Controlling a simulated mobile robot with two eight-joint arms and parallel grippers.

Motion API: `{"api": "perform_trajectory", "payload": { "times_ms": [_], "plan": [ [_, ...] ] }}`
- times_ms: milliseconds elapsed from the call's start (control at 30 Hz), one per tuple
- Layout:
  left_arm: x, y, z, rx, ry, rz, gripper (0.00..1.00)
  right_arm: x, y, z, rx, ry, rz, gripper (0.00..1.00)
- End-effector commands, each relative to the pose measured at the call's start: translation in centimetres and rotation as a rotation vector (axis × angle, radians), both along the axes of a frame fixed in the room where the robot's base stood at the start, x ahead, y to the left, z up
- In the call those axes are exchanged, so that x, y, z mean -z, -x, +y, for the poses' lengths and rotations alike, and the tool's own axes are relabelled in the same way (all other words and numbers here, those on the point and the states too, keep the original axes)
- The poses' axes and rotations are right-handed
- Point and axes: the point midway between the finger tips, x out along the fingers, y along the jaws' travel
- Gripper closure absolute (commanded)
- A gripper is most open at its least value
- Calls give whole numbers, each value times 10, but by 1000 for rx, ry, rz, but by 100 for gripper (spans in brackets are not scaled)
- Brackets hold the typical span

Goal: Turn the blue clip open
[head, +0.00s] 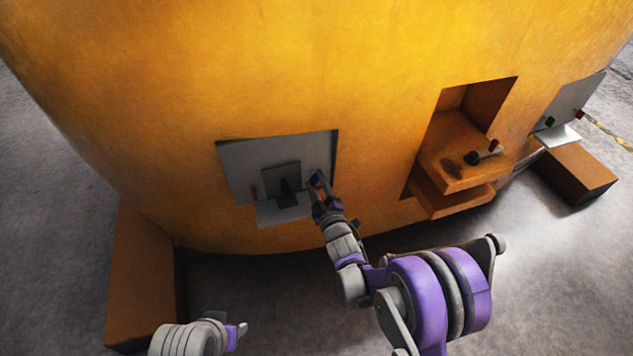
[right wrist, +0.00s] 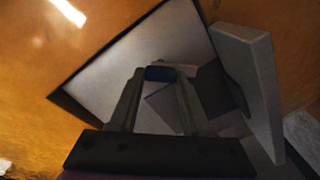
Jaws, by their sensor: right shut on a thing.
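The blue clip (head: 316,177) is small and sits at the right side of a grey recessed panel (head: 243,158) in the big orange casting. In the right wrist view the blue clip (right wrist: 160,74) lies between the fingertips, its ends hidden by them. My right gripper (head: 318,185) is shut on the clip; its fingers also show in the right wrist view (right wrist: 158,80). How far the clip is turned cannot be told.
A dark plate (head: 281,173) and a small red piece (head: 254,192) are left of the clip. An orange shelf (head: 455,165) holding a dark, red-ended piece (head: 485,153) juts out at right. Brown blocks (head: 140,275) (head: 576,175) stand on the grey floor.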

Motion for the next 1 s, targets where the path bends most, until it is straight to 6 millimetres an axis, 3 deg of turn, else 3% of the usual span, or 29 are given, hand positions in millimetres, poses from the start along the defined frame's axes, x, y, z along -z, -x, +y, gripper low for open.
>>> {"api": "perform_trajectory", "payload": {
  "times_ms": [500, 1000],
  "plan": [
    [-19, 2, 0, 0, 0, -6, 50, 1, 1, 1, 0, 439, -143, 100],
    [-27, 3, 0, 0, 0, -9, 50, 3, 1, 1, 1, 648, -210, 100]
  ]
}}
